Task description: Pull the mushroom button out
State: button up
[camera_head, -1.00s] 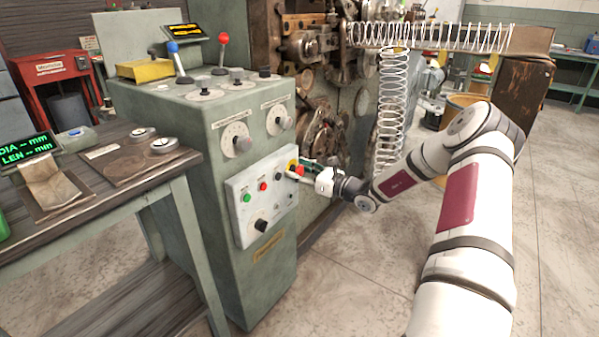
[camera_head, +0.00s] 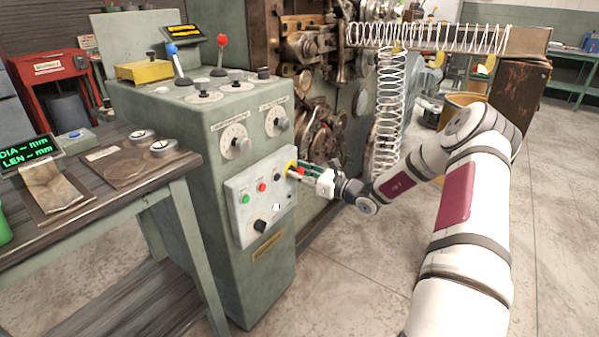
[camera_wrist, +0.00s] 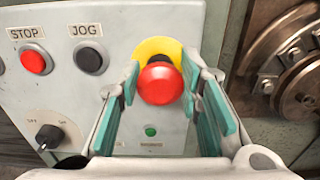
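The red mushroom button (camera_wrist: 160,82) sits on a yellow disc (camera_wrist: 158,47) on the light grey control panel (camera_wrist: 120,15). My gripper (camera_wrist: 166,80) is open and faces the panel. Its two teal-padded fingers stand to the left and right of the red cap, with the tips near cap level. A gap shows at the right finger; the left finger is very close to the cap, and I cannot tell whether it touches. In the head view my gripper (camera_head: 304,173) is at the panel's upper right and mostly hides the button.
Left of the button are a red STOP button (camera_wrist: 33,61), a black JOG button (camera_wrist: 90,58) and a rotary switch (camera_wrist: 50,136). A green indicator (camera_wrist: 151,131) is below. Coiler machinery (camera_wrist: 290,65) stands to the right. Open floor (camera_head: 350,280) lies in front.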

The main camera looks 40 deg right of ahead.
jog(key=o, duration=0.3)
jog(key=shift+s, duration=0.1)
jog(key=shift+o, duration=0.2)
jog(key=shift+d, duration=0.1)
jog(key=v, duration=1.2)
